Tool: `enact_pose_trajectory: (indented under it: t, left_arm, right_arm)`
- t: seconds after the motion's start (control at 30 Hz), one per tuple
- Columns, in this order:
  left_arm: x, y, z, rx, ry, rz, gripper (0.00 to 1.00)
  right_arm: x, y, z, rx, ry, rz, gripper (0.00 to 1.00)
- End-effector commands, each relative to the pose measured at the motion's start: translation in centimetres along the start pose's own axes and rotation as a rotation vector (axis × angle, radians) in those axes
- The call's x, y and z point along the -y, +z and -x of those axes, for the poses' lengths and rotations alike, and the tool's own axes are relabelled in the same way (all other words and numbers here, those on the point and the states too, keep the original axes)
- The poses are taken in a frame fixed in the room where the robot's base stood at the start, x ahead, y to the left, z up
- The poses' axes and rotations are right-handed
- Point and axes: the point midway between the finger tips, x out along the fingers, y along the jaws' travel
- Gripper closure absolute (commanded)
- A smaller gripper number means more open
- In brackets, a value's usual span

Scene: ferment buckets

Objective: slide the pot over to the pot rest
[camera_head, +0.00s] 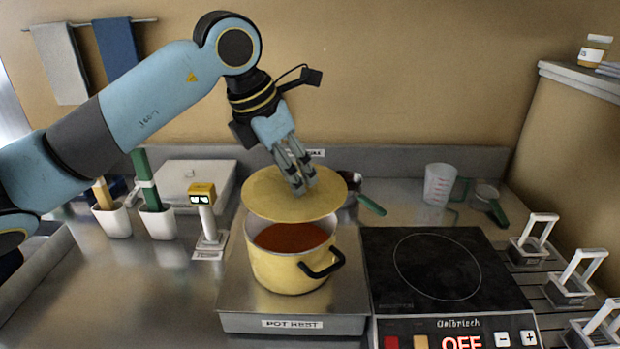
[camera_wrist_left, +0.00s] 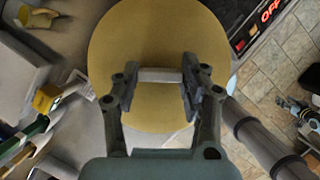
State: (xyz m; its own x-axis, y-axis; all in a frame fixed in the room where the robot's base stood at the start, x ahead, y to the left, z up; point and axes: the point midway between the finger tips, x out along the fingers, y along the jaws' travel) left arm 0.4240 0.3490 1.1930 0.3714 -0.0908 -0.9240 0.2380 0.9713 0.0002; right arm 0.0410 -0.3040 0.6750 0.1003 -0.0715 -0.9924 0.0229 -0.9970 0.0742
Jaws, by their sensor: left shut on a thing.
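The yellow pot (camera_head: 272,268) with black side handles stands upright on the steel pot rest (camera_head: 345,324), whose front label reads POT REST. Its top is open and shows red-brown contents (camera_head: 292,237). My left gripper (camera_head: 301,187) is shut on the handle of the round yellow lid (camera_head: 262,200) and holds the lid above the pot, clear of the front rim. In the left wrist view the lid (camera_wrist_left: 150,35) fills the middle, with the pale handle bar (camera_wrist_left: 160,75) between the fingers of my left gripper (camera_wrist_left: 161,92). The lid hides the pot there.
A black cooktop (camera_head: 470,300) reading OFF stands right of the pot rest, its cooking ring empty. Several basket-like holders (camera_head: 568,288) line the right edge. A measuring jug (camera_head: 438,186) stands behind; white planters (camera_head: 157,222) and a small yellow-topped stand (camera_head: 207,220) are left.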

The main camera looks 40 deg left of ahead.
Motion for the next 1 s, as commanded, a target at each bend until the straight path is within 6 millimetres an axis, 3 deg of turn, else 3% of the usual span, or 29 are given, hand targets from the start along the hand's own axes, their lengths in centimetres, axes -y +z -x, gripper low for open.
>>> enact_pose_trajectory:
  t: [0.13, 0.37, 1.0]
  left_arm:
    - [-1.2, -0.2, 0.2, -0.001, 0.004, 0.005, 0.98]
    - [-1.3, -0.4, -0.3, 0.0, 0.0, 0.006, 0.98]
    - [-1.3, -2.6, -5.5, 0.0, 0.001, 0.005, 0.98]
  right_arm:
    - [0.0, 0.0, -0.1, 0.0, 0.0, 0.0, 0.44]
    - [-0.1, 0.0, -0.4, 0.0, 0.002, 0.001, 0.44]
    - [-0.1, 0.5, -4.5, 0.001, 0.005, 0.002, 0.44]
